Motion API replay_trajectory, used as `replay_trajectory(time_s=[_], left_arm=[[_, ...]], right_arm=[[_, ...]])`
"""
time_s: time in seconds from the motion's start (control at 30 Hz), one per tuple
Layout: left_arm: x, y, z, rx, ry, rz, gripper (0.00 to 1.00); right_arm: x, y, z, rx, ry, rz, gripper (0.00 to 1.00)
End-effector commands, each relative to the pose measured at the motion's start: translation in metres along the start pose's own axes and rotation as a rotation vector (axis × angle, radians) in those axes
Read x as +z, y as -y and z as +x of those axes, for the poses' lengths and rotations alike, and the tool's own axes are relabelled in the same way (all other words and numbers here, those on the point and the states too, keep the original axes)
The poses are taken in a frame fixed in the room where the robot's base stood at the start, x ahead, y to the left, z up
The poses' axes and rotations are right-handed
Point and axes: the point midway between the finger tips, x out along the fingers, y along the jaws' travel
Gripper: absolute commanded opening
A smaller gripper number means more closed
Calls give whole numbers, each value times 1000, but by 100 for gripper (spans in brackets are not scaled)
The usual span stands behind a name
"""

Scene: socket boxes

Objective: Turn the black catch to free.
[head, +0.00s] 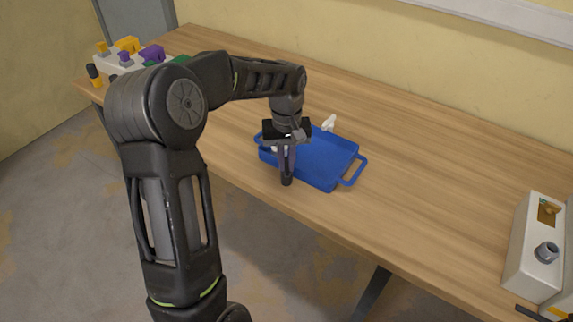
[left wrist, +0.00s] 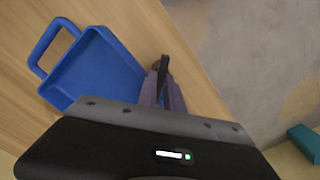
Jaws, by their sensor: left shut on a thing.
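My left gripper (head: 287,172) points down at the near left corner of the blue tray. It is shut on a dark, roughly cylindrical thing (head: 286,181), held upright near the table's front edge. In the left wrist view the gripper (left wrist: 164,85) also shows, with a slim dark piece between its fingers; what this thing is cannot be told. No black catch can be made out with certainty. A dark bar (head: 527,313) shows by the pale boxes at the lower right, partly cut off. My right gripper is not in view.
The blue tray (head: 345,150) lies mid-table, with a small white thing (head: 329,123) behind it. A pale box (head: 532,245) with an ochre panel and grey round socket stands at right. Coloured pieces (head: 127,52) sit at far left. The table (head: 420,175) between tray and box is clear.

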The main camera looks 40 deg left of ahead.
Motion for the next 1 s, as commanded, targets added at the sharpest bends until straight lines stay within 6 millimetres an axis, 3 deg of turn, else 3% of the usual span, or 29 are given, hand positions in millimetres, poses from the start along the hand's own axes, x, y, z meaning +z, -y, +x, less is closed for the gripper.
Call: replay_trajectory(time_s=[0.6,1.0], left_arm=[[0,-1,0,1,-1,-582,0],[0,0,-1,1,-1,-847,0]], right_arm=[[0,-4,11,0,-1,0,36],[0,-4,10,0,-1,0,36]])
